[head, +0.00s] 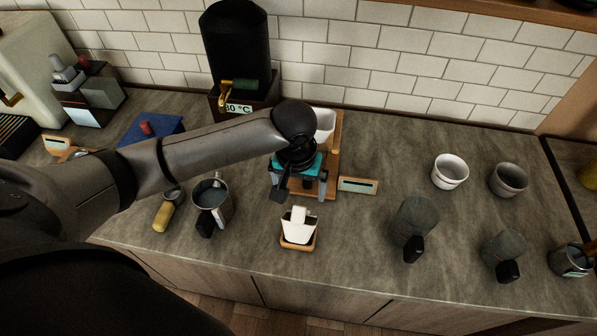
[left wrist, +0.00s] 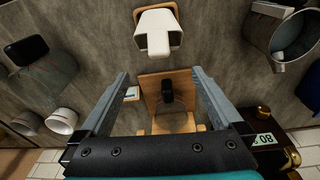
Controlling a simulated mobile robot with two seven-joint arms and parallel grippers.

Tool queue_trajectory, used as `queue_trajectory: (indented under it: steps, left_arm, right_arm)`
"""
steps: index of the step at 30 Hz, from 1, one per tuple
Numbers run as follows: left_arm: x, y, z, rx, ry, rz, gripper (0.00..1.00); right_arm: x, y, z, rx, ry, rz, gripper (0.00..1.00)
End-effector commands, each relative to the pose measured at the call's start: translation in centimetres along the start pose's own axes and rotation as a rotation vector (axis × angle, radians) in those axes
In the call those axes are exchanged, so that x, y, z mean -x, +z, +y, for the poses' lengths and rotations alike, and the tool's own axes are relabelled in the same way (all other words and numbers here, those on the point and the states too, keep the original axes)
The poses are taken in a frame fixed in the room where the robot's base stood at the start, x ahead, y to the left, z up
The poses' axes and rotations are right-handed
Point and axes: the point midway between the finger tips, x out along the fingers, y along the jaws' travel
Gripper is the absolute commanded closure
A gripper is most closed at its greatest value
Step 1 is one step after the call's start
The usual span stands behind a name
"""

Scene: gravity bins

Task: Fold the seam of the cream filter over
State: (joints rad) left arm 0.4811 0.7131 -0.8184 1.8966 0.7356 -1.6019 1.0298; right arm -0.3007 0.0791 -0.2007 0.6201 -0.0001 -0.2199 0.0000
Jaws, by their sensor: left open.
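The cream filter (head: 299,222) stands upright in a small wooden holder (head: 298,243) near the front of the counter. It also shows at the top middle of the left wrist view (left wrist: 156,33), with its pale flat face turned to the camera. My left gripper (head: 300,192) is open and empty, just behind the filter in the head view. In the left wrist view its two fingers (left wrist: 160,74) are spread wide, and the filter lies beyond their tips, apart from them. My right gripper is not in view.
A wooden stand (head: 338,135) with a white vessel is behind my gripper. A small display (head: 358,186) lies to its right. A metal pitcher (head: 212,198) stands left, cups (head: 450,172) and glass servers (head: 414,218) right. Counter around the filter is clear.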

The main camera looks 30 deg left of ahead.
Motion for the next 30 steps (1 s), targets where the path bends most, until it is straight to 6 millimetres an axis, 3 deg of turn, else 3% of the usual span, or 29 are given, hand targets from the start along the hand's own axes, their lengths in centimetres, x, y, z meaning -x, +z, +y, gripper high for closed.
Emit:
queue_trajectory:
  steps: [3, 10, 30]
  left_arm:
    - [2.6, -0.1, 0.0, 0.0, 0.0, 0.003, 0.0]
    - [5.3, 0.0, 0.0, 0.001, 0.0, 0.0, 0.0]
    - [5.6, 0.0, -0.1, 0.001, -0.001, -0.001, 0.0]
  right_arm:
    - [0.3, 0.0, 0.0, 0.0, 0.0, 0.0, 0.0]
    - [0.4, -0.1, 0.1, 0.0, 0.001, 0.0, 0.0]
    - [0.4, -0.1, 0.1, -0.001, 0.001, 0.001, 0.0]
